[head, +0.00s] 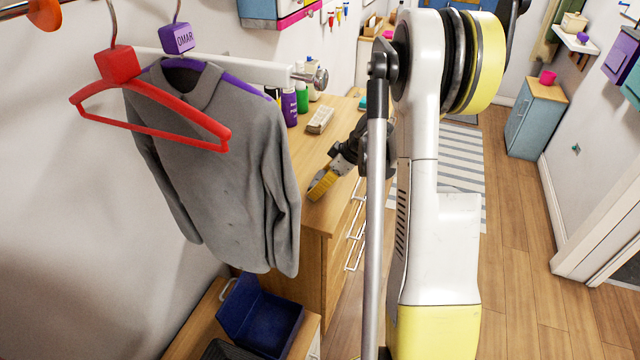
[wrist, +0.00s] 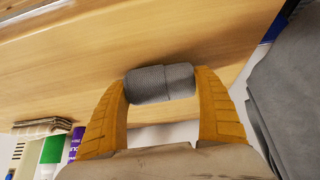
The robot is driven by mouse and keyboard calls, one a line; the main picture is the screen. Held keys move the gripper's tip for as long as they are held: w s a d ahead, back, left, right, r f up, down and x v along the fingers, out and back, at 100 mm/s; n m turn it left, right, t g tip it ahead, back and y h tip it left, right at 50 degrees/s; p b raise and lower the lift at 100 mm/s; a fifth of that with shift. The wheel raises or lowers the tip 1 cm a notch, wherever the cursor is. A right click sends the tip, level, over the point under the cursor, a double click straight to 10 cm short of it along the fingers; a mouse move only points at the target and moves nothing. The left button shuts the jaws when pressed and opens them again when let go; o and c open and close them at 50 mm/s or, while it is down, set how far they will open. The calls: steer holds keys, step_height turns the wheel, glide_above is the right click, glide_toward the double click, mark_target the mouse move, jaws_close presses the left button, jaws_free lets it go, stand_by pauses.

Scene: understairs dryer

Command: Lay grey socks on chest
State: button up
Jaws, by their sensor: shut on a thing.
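The grey socks (wrist: 160,83), a rolled ribbed bundle, are held between the two yellow fingers of my gripper (head: 322,186) in the wrist view. The wooden chest (head: 318,212) has white drawer handles and stands in the middle of the head view. My gripper is over the chest's near part, close to its top. The chest top also fills the upper wrist view (wrist: 90,60). I cannot tell whether the socks touch it. The socks cannot be made out in the head view.
A grey shirt (head: 215,165) hangs left of my gripper, with a red hanger (head: 150,128) in front. A beige folded item (head: 320,120) and several bottles (head: 302,97) stand farther back on the chest. A blue open box (head: 258,315) sits lower in front. The chest top around my gripper looks clear.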

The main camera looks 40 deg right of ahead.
steer(key=o, duration=1.2)
steer(key=shift+f, duration=0.1)
steer(key=p+v, duration=0.4)
steer(key=v, duration=0.8)
